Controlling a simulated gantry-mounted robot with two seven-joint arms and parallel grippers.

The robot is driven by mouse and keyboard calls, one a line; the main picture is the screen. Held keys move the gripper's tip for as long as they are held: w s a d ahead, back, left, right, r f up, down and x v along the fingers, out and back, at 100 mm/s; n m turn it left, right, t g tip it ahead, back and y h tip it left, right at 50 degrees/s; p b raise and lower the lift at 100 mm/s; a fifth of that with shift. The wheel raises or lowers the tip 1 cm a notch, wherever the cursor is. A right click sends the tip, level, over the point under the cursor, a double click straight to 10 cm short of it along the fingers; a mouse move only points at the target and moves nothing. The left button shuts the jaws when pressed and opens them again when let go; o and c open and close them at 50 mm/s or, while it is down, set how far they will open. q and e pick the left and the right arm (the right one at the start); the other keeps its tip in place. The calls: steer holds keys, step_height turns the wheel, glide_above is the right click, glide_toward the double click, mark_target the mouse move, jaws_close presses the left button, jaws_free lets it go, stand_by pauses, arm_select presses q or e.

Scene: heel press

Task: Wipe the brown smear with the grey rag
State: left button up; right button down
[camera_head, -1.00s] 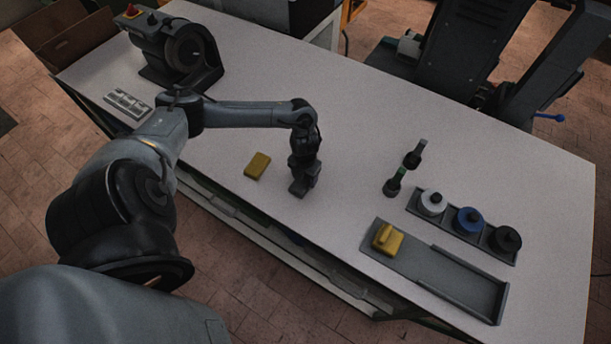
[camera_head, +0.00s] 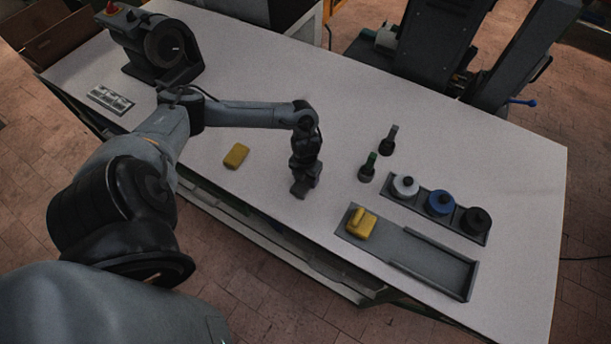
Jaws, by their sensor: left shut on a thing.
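My left gripper (camera_head: 303,184) points down close to the white tabletop, near its front edge. It is shut on a small dark grey thing at its tips, which I take to be the grey rag; its shape is mostly lost against the dark fingers. I cannot make out a brown smear; if it lies under the gripper, it is hidden. My right gripper is out of view.
A yellow block (camera_head: 236,155) lies left of the gripper. To the right are two dark bottles (camera_head: 368,168), a rack of lidded pots (camera_head: 440,204) and a grey tray (camera_head: 432,262) with a yellow handled block (camera_head: 361,223). A machine (camera_head: 165,48) stands far left.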

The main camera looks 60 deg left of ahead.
arm_select(q)
steer(key=shift+w+d, duration=0.2)
steer(key=shift+d, duration=0.15)
step_height(320, 180, up, 4)
steer(key=p, duration=0.3)
steer(key=shift+a+r, duration=0.1)
steer(key=shift+r+p, duration=0.7)
steer(key=shift+r, duration=0.05)
steer(key=shift+r+p, duration=1.05)
steer(key=shift+r, duration=0.2)
